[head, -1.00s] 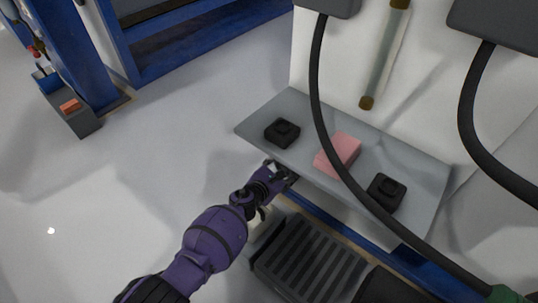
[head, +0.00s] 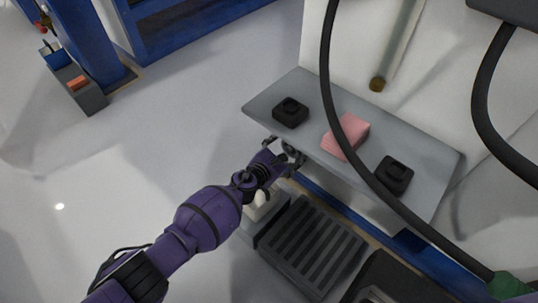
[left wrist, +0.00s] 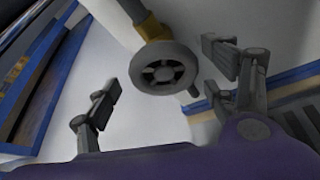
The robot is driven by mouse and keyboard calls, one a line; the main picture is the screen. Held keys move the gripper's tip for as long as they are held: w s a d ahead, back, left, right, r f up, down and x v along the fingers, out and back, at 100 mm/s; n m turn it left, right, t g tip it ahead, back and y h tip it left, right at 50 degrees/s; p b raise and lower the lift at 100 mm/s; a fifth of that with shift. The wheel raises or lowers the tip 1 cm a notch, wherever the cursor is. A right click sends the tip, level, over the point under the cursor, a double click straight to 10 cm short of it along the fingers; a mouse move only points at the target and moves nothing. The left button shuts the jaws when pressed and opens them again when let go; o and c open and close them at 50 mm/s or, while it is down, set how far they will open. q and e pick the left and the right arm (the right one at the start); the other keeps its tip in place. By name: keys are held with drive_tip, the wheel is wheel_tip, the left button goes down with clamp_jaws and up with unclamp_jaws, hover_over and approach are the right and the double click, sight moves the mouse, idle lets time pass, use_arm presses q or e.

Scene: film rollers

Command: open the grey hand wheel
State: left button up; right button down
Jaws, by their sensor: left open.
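The grey hand wheel (left wrist: 163,69) shows in the left wrist view, a round spoked wheel with a small handle at its lower right. In the head view my left gripper (head: 287,156) is at the front edge of the grey shelf, and the wheel cannot be made out there. My right gripper is not in view.
The grey shelf (head: 268,98) holds two black blocks (head: 291,112) (head: 394,174) and a pink stack (head: 345,136). A black hose (head: 330,75) hangs in front of it. A dark ribbed pedal (head: 310,243) is below. Open floor lies to the left.

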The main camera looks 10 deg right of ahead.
use_arm(q)
drive_tip(key=v, duration=1)
drive_tip(key=shift+w, duration=0.1)
